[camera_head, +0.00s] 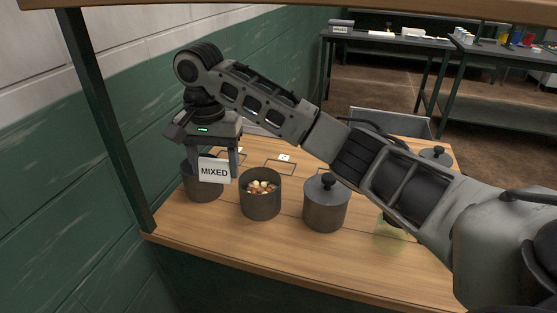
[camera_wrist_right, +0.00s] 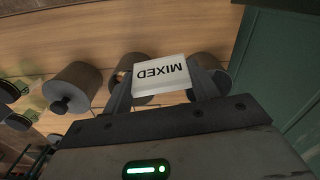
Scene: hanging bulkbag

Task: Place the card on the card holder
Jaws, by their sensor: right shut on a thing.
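My right gripper (camera_head: 216,162) is shut on a white card (camera_head: 214,171) marked MIXED. It holds the card upright, in front of the leftmost pot (camera_head: 204,190) as the head camera sees it. In the right wrist view the card (camera_wrist_right: 160,73) sits between the two fingers (camera_wrist_right: 163,90), its lettering upside down. I cannot tell whether the card touches the pot. I cannot make out a card holder for certain; the card and gripper hide part of the leftmost pot. My left gripper is not in view.
An open pot (camera_head: 261,203) with pale and brown pieces stands right of the card. A lidded pot (camera_head: 325,208) stands beside it, with another lidded pot (camera_head: 436,156) at the back right. The wooden table (camera_head: 270,243) is clear in front; a dark post (camera_head: 105,125) rises at left.

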